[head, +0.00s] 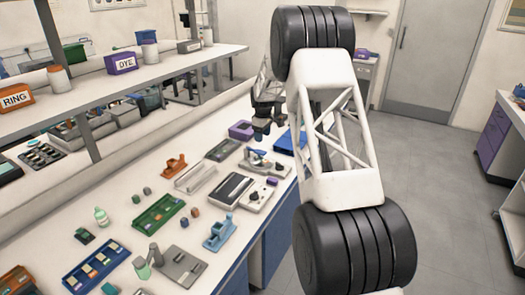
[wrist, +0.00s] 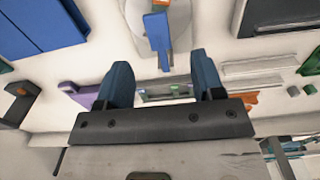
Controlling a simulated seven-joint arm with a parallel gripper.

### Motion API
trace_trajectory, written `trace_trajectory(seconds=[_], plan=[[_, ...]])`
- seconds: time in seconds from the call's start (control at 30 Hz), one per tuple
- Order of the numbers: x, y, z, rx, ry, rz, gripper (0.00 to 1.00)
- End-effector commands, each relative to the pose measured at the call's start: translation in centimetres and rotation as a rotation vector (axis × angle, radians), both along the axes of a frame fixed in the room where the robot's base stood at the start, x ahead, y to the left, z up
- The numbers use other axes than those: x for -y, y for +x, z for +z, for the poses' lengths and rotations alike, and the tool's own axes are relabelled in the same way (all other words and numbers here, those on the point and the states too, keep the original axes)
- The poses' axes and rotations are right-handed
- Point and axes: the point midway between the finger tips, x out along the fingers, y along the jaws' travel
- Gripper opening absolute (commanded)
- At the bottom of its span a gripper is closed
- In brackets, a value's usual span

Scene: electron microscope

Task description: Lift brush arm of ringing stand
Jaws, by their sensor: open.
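The likely ringing stand is a pale round base (wrist: 178,20) with a blue arm (wrist: 158,40) lying across it, at the top of the wrist view. In the head view this pale stand (head: 262,163) sits on the bench near its right edge, partly hard to make out. My gripper (wrist: 162,82) is open, its two blue fingers apart, with nothing seen between them but bench items beyond. The blue arm's end shows above the gap between the fingers, and no contact is visible. In the head view my gripper (head: 262,135) is small and dark, above the bench near the stand.
A blue flat item (wrist: 45,25) lies left of the stand in the wrist view. A purple box (head: 240,130) and a black-topped device (head: 232,190) are nearby. An orange tool (head: 173,165) and green tray (head: 158,213) stand farther left. The shelf (head: 150,75) runs behind.

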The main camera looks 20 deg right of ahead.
Motion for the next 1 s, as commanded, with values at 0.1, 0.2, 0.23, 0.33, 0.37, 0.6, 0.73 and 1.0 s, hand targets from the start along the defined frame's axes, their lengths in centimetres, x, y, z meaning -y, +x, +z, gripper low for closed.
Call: trace_trajectory(seconds=[0.1,0.2,0.23,0.33,0.37,0.6,0.73,1.0], plan=[[0.2,0.5,-0.6,-0.001,0.000,0.008,0.62],[0.2,0.6,-0.7,-0.001,0.000,0.010,0.62],[0.2,0.6,-0.7,-0.001,0.000,0.010,0.62],[0.2,0.6,-0.7,-0.001,0.000,0.010,0.62],[0.2,0.6,-0.7,-0.001,0.000,0.010,0.62],[0.2,0.6,-1.0,-0.002,0.001,0.010,0.62],[0.2,0.6,-1.7,-0.002,0.001,0.010,0.62],[0.2,0.6,-4.6,-0.004,0.001,0.010,0.62]])
